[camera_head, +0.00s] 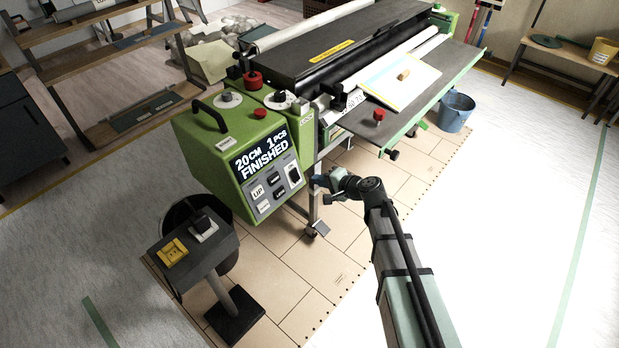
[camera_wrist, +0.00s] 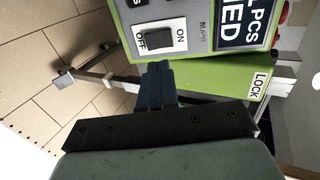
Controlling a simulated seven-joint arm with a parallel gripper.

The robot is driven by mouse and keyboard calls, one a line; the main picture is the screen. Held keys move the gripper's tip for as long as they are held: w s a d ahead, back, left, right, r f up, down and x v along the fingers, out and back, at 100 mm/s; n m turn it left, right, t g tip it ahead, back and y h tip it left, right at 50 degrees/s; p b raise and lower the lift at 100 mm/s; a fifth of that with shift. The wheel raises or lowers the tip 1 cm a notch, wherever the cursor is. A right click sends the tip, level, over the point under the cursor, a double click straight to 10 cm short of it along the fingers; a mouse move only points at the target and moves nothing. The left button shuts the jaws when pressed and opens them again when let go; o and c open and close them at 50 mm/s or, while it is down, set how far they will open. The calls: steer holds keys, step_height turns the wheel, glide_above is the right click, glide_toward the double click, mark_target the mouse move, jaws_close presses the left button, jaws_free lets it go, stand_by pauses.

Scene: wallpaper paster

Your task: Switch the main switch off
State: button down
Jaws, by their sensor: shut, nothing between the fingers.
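The main switch (camera_head: 293,175) is a dark rocker on a white plate at the right of the control panel on the green machine's front. In the wrist view the main switch (camera_wrist: 159,38) shows close up, with ON on its right and OFF on its left. Which side is pressed in is hard to tell. My gripper (camera_head: 320,181) is shut and empty, just right of the panel. In the wrist view my gripper's fingertips (camera_wrist: 157,68) lie just below the switch plate in the picture; whether they touch it cannot be told.
The display (camera_head: 262,157) reads 20CM 1PCS FINISHED. Other panel buttons (camera_head: 257,192) sit left of the switch. A metal machine leg (camera_head: 314,205) stands close to my gripper. A stand with a yellow box (camera_head: 172,252) is at lower left. The floor at right is clear.

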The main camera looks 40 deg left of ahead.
mark_target(298, 178)
steer(key=v, duration=0.5)
steer(key=shift+d+r, duration=0.2)
steer(key=shift+d, duration=0.1)
steer(key=shift+d+f, duration=0.15)
steer(key=shift+f, duration=0.55)
steer(key=x, duration=1.4)
